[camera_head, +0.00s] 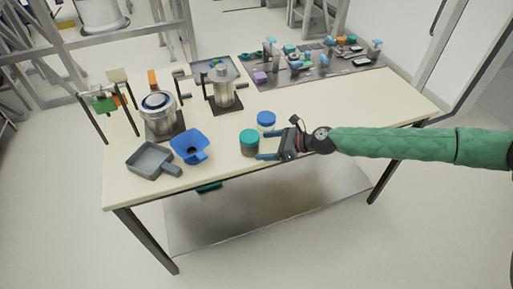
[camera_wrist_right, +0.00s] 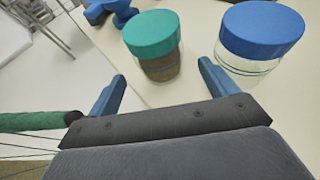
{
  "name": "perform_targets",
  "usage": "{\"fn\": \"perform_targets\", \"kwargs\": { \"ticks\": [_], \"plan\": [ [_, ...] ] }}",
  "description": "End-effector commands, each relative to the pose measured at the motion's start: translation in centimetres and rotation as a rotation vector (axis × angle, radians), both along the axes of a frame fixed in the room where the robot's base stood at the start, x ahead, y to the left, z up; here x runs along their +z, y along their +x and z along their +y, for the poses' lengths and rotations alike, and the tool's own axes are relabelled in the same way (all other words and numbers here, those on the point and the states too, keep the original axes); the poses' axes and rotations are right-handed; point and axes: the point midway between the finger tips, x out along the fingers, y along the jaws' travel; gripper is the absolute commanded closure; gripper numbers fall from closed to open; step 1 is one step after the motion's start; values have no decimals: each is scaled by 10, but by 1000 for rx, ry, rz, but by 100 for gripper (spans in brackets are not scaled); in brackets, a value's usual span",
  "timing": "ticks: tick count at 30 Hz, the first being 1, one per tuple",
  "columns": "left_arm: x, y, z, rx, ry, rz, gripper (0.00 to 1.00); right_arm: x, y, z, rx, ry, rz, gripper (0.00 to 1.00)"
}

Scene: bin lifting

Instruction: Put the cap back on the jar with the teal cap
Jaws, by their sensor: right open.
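The jar with the teal cap (camera_head: 249,136) stands near the table's front edge in the head view; its body (camera_head: 250,150) is brown. In the right wrist view the teal cap (camera_wrist_right: 151,33) sits on top of the jar (camera_wrist_right: 161,66), whose clear wall shows brown contents. I cannot tell whether the cap is fully seated. My right gripper (camera_head: 262,145) is open and empty, its two blue fingers pointing towards the jar from the right. In the wrist view the jar lies ahead, between the lines of the fingers (camera_wrist_right: 162,72). My left gripper is not in view.
A clear jar with a blue cap (camera_head: 266,116) stands close behind, beside the far finger. The table (camera_head: 350,110) right of the jars is clear beyond my arm.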

Motion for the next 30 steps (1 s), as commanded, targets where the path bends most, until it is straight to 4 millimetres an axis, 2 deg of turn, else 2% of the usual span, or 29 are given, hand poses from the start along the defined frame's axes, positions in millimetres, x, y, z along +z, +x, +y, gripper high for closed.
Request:
{"fn": "perform_targets", "kwargs": {
  "ticks": [1, 6, 12, 30],
  "plan": [
    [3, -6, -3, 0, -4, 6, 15, 1, -2, -8, -2, 0, -1, 15],
    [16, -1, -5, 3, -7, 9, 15, 11, -8, -28, -2, 0, 1, 15],
    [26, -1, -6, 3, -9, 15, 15, 17, -13, -41, -1, 0, 0, 15],
    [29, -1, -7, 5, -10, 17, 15, 20, -14, -45, 0, 0, 0, 15]
  ]
}}
